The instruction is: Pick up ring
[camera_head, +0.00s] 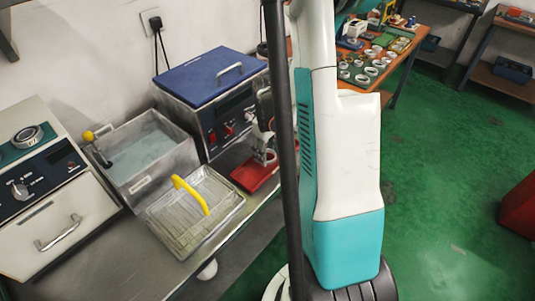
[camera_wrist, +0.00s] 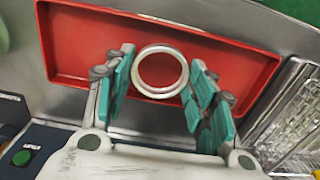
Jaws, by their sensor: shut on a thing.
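A pale metal ring (camera_wrist: 162,94) shows in the wrist view between the teal pads of my gripper (camera_wrist: 160,77). The pads close on its left and right sides. Behind the ring is the red tray (camera_wrist: 75,60), otherwise bare where it shows. In the head view my gripper (camera_head: 265,152) points down over the red tray (camera_head: 248,184) with the ring low between its fingers. I cannot tell how far the ring is above the tray floor. My column hides part of the tray's right side.
A wire basket (camera_head: 217,222) with a yellow handle stands left of the tray. A water bath (camera_head: 178,172) and a blue-lidded machine (camera_head: 200,102) stand behind. Several more rings lie on a far table (camera_head: 396,62). Green floor is open at right.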

